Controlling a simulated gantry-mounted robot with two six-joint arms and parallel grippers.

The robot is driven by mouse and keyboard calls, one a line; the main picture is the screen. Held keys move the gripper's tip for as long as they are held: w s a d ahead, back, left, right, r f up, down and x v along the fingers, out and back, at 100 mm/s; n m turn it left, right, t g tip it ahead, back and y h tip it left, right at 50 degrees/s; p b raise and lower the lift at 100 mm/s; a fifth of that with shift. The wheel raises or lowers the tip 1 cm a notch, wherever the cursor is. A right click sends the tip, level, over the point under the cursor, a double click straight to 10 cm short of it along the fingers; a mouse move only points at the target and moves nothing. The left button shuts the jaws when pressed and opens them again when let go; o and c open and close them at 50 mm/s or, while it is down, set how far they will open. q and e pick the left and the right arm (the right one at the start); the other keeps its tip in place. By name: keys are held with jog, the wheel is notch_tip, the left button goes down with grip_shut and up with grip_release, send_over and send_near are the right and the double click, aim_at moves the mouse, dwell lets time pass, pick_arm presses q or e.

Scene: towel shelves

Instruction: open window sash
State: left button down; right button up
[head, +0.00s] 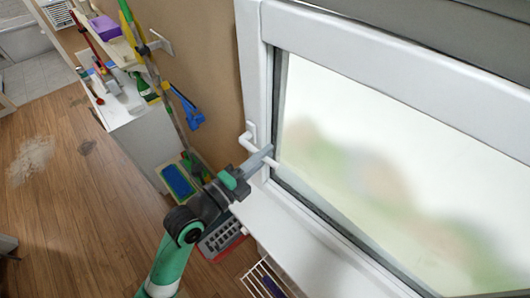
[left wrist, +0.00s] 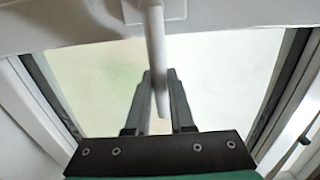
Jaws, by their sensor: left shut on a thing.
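The window sash (head: 395,75) has a white frame and a pale, blurred pane, and fills the right side of the head view. Its white handle (head: 250,146) sits on the left side of the frame. In the left wrist view the handle (left wrist: 156,45) runs down from the frame between my fingers. My left gripper (head: 267,161) is shut on the handle's lever, near its free end; it also shows in the left wrist view (left wrist: 160,92). My right gripper is in neither view. Whether the sash is open a little I cannot tell.
A white sill (head: 300,250) runs below the window. A white cabinet (head: 145,140) with bottles on top stands at the left, beside mops and a blue item (head: 187,108). A crate (head: 222,236) and a white rack (head: 268,278) are below. The wooden floor at left is mostly clear.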

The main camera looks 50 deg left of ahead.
pick_arm(q)
jog(key=shift+n+y, duration=0.3)
jog(key=shift+y, duration=0.2)
jog(key=shift+s+d+p, duration=0.2)
jog(key=shift+s+p, duration=0.05)
jog(key=shift+s, duration=0.75)
jog(key=shift+s+d+p, duration=0.15)
jog(key=shift+s+p, duration=0.1)
jog(key=shift+s, duration=0.75)
jog(key=shift+n+y, duration=0.4)
jog(key=shift+y, duration=0.2)
jog(key=shift+s+d+p, duration=0.2)
jog(key=shift+s+d, duration=0.05)
jog(key=shift+s, duration=0.8)
jog(key=shift+s+d+p, duration=0.15)
jog(key=shift+s+d, duration=0.1)
jog(key=shift+s, duration=0.8)
jog(key=shift+n+g+y, duration=0.3)
jog(key=shift+n+y, duration=0.2)
jog(key=shift+y, duration=0.1)
jog(key=shift+p+v, duration=0.45)
jog(key=shift+v, duration=1.75)
